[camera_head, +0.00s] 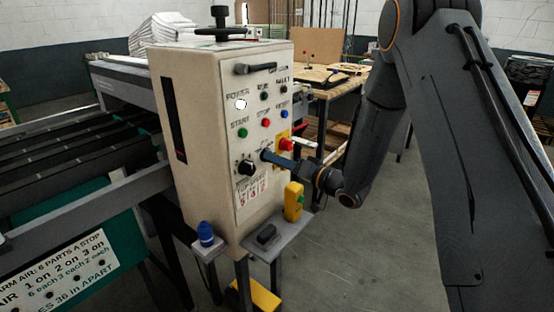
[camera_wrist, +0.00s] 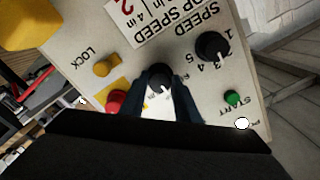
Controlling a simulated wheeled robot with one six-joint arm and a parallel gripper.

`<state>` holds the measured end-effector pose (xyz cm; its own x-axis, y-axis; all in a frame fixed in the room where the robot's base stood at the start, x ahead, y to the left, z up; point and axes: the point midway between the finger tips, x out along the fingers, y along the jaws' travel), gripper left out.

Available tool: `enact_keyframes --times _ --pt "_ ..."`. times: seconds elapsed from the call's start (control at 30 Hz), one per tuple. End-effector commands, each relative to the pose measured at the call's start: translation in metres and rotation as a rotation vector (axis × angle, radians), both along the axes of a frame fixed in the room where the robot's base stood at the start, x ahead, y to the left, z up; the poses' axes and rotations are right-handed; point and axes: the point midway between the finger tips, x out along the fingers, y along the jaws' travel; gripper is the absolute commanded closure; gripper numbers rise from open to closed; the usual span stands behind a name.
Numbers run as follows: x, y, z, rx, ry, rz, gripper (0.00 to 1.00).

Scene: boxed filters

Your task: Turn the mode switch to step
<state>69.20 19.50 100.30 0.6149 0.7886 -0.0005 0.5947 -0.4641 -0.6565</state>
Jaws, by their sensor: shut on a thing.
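The mode switch (camera_wrist: 160,84) is a small dark knob with a pale pointer line, on the front panel of the beige control box (camera_head: 222,190). My gripper (camera_head: 268,156) reaches the panel from the right and is shut on the switch, one finger on each side. In the wrist view my gripper (camera_wrist: 163,78) covers much of the knob. The step label and the switch's exact setting cannot be read. In the head view the fingers hide the switch.
The black speed knob (camera_head: 246,168) sits left of my fingers, and the red stop button (camera_head: 286,145) close to their right. A green start button (camera_head: 243,133) is above. A yellow pendant (camera_head: 293,201) stands below. The yellow lock knob (camera_wrist: 107,67) is near too.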

Motion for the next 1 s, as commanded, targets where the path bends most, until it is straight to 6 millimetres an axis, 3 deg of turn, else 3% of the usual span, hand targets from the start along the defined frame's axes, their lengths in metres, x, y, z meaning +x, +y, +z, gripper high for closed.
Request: enact_keyframes --times 0.67,0.7,0.8,1.0 --pt "0.0007 -0.0003 0.0010 0.044 0.053 -0.001 0.94" --pt "0.0007 -0.0003 0.0010 0.044 0.053 -0.001 0.68" --pt "0.0006 -0.0002 0.0009 0.044 0.053 -0.001 0.53" --pt "0.0003 0.0000 0.0004 0.043 0.054 -0.001 0.53"
